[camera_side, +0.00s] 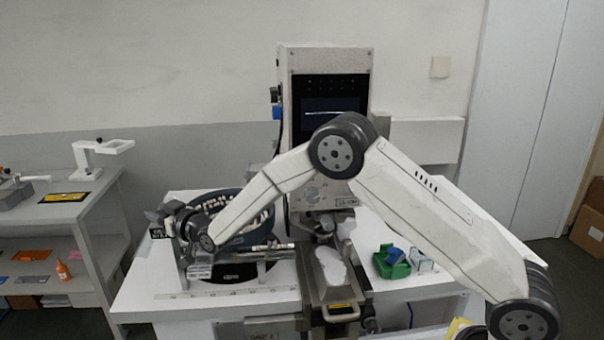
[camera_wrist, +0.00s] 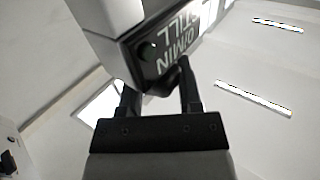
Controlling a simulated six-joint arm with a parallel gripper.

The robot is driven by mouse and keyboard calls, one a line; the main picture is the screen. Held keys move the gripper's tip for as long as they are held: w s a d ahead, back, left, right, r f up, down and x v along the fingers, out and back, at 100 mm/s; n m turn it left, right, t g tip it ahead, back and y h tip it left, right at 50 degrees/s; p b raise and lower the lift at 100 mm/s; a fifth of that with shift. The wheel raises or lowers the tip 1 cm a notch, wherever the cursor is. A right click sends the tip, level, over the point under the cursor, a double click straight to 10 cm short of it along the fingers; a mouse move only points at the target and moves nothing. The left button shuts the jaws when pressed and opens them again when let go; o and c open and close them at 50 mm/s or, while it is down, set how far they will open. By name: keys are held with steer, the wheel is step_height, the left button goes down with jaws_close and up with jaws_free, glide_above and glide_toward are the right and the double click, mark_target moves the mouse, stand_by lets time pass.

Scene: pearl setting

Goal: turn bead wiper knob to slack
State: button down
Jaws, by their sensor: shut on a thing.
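In the wrist view a dark knob (camera_wrist: 172,78) sits under a box with a black label plate (camera_wrist: 180,45) bearing white lettering, seen upside down and partly cut off. My gripper (camera_wrist: 160,92) has its two dark fingers on either side of the knob and is shut on it. The knob's pointer, if any, is hidden or too dark to read. In the side view my gripper (camera_side: 178,222) is at the left rim of the round dark bowl (camera_side: 232,238), which has a ring of pale beads. The knob is hidden there by my wrist.
A tall machine with a dark screen (camera_side: 333,105) stands behind my arm. A grey shelf (camera_side: 60,225) stands at left.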

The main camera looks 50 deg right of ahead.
steer(key=shift+r+n+g+y, duration=0.1)
steer(key=shift+n+g+y, duration=0.4)
steer(key=shift+n+y, duration=0.8)
steer(key=shift+n+g+y, duration=0.5)
steer(key=shift+n+y, duration=0.3)
steer(key=shift+y, duration=1)
steer(key=shift+c, duration=1.4)
jaws_free()
steer(key=shift+s, duration=0.1)
steer(key=v, duration=0.7)
steer(key=shift+s, duration=0.25)
steer(key=shift+d, duration=0.25)
